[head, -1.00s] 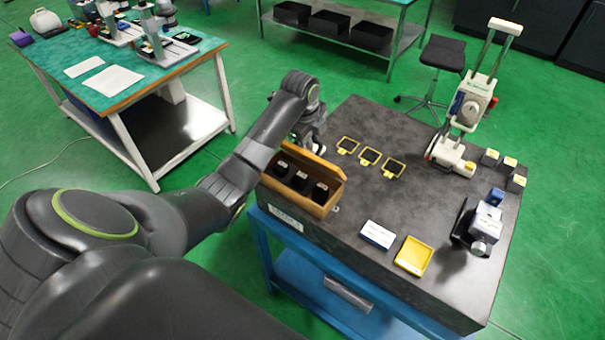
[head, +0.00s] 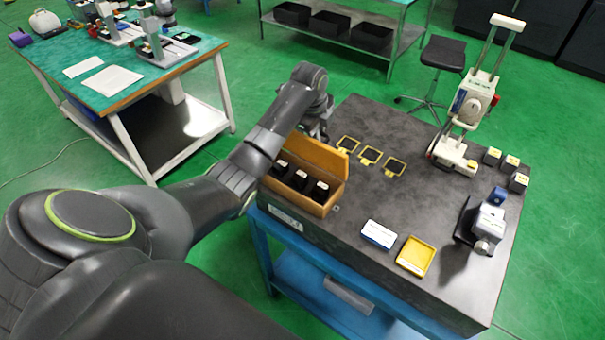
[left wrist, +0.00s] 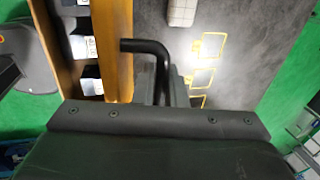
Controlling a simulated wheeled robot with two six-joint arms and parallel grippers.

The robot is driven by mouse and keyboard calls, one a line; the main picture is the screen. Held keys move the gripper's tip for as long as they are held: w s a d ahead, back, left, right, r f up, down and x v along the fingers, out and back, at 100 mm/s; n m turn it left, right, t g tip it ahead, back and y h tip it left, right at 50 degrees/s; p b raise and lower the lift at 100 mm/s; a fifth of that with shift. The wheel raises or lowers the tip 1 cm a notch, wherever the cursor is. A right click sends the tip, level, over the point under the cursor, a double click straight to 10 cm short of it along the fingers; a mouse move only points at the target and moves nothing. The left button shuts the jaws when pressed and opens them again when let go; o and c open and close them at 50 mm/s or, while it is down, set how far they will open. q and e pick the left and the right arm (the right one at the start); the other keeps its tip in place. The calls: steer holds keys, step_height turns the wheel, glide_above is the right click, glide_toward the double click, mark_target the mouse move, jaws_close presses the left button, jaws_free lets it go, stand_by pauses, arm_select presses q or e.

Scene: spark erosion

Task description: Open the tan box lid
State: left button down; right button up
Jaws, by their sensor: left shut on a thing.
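The tan box (head: 326,208) stands at the left corner of the dark table, open at the top, with black items with white labels inside. Its lid (head: 322,160) stands raised along the far side, its inner face toward me. My left gripper (head: 318,132) is behind the lid, shut on it; the lid and arm partly hide the fingers. In the left wrist view, the lid (left wrist: 124,40) shows as a tan strip beside the dark fingers (left wrist: 152,60), with the box's labelled contents to its left. My right gripper is in neither view.
Three yellow frames (head: 370,156) lie on the table (head: 320,245) just right of the lid. A white-blue box (head: 378,235) and yellow tray (head: 416,256) lie near the front. A white machine (head: 466,120) and a vise-like device (head: 486,225) stand at right.

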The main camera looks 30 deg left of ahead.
arm_select(q)
steer(key=shift+w+f, duration=0.1)
steer(key=shift+w, duration=0.05)
steer(key=shift+w+f+b, duration=0.3)
steer(key=shift+w+b, duration=0.35)
steer(key=shift+w, duration=0.15)
steer(key=shift+w+d+f+b, duration=0.15)
steer(key=shift+w+f+b, duration=0.45)
steer(key=shift+w+b, duration=0.25)
steer(key=c, duration=1.6)
jaws_free()
steer(key=shift+s+r, duration=0.1)
steer(key=shift+o, duration=0.2)
